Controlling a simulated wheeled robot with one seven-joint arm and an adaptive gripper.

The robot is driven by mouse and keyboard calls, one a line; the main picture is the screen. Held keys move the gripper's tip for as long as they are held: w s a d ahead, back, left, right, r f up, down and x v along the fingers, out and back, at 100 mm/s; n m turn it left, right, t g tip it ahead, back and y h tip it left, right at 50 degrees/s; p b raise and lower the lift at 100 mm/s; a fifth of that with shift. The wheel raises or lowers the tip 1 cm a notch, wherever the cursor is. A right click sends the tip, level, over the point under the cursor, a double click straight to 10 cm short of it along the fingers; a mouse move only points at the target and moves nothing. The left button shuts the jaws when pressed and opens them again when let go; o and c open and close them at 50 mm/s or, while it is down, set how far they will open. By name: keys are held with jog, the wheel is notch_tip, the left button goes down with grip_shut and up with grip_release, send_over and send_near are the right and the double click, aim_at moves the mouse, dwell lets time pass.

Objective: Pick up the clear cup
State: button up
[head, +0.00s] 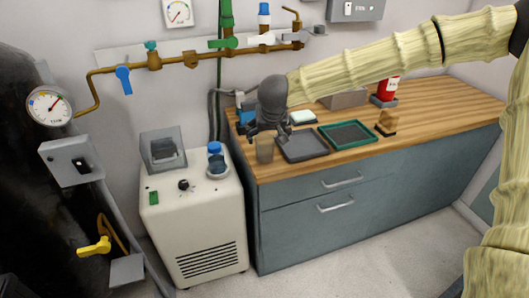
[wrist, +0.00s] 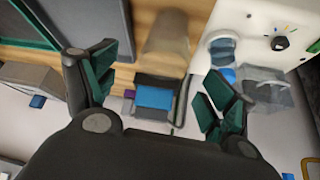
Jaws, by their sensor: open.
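The clear cup (head: 264,151) stands upright near the left front edge of the wooden countertop, tinted brown by the wood behind it. In the wrist view the cup (wrist: 168,40) shows at the top centre, ahead of the gap between the fingers. My gripper (head: 268,134) is above and close to the cup, pointing down. In the wrist view my gripper (wrist: 160,74) has its green-padded fingers spread wide, with nothing held between them. The exact gap between the fingertips and the cup is hard to tell.
A dark grey tray (head: 303,147) lies just right of the cup, with a green-rimmed tray (head: 347,145) beyond. A white machine (head: 192,217) with a blue-capped bottle (head: 216,158) stands left of the counter. A blue item (wrist: 155,98) lies behind. Pipes run along the wall.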

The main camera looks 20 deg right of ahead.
aim_at(265, 141)
jog(key=shift+a+b+x, duration=0.15)
jog(key=shift+b+x, duration=0.05)
jog(key=shift+x, duration=0.75)
jog(key=shift+a+b+x, duration=0.1)
jog(key=shift+b+x, duration=0.05)
jog(key=shift+x, duration=1.75)
jog(key=shift+s+f, duration=0.1)
jog(key=shift+s, duration=0.05)
jog(key=c, duration=1.1)
